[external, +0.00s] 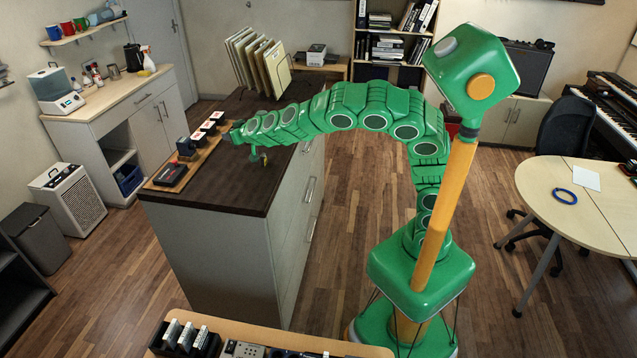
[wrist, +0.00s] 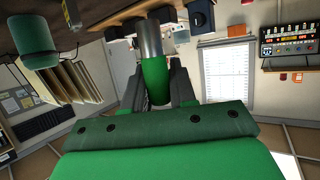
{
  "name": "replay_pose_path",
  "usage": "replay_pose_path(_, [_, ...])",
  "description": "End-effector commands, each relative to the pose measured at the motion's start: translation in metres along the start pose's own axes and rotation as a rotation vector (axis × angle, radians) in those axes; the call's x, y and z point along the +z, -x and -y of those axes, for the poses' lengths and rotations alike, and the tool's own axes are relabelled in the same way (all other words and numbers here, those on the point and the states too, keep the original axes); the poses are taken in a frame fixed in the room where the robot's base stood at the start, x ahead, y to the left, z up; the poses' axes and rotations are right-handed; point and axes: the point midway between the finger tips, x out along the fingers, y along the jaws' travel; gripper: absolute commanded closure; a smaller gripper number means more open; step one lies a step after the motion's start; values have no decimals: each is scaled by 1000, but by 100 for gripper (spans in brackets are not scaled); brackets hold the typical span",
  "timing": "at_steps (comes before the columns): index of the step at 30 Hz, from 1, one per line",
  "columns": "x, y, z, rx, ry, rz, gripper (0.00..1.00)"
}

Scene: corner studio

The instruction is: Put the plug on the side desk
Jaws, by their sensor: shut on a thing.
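In the wrist view, my gripper (wrist: 156,98) is shut on a green cylinder with a grey metal end, which I take to be the plug (wrist: 154,75). The metal end points up in this turned picture, towards the dark worktop; I cannot tell whether it touches anything there. In the external view my gripper (external: 236,134) is at the right edge of the wooden board on the dark-topped cabinet, and the plug cannot be made out. A pale desk (external: 540,192) at the right, possibly the side desk, carries a blue ring and a white sheet.
The wooden board (external: 166,176) holds several small devices close to my gripper. A file rack (external: 262,62) stands at the cabinet's back. The dark cabinet top (external: 245,187) is bare towards the front. Open floor (external: 345,215) lies between the cabinet and the pale desk.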

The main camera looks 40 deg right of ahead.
Motion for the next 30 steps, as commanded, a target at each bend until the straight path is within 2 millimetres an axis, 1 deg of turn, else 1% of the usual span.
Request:
replay_pose_path(1, [3, 3, 10, -11, 3, 3, 100])
replay_pose_path(17, [26, 32, 93, -89, 39, 4, 100])
replay_pose_path(26, [46, 56, 144, -140, 62, 6, 100])
replay_pose_path(30, [63, 68, 172, -170, 76, 9, 100])
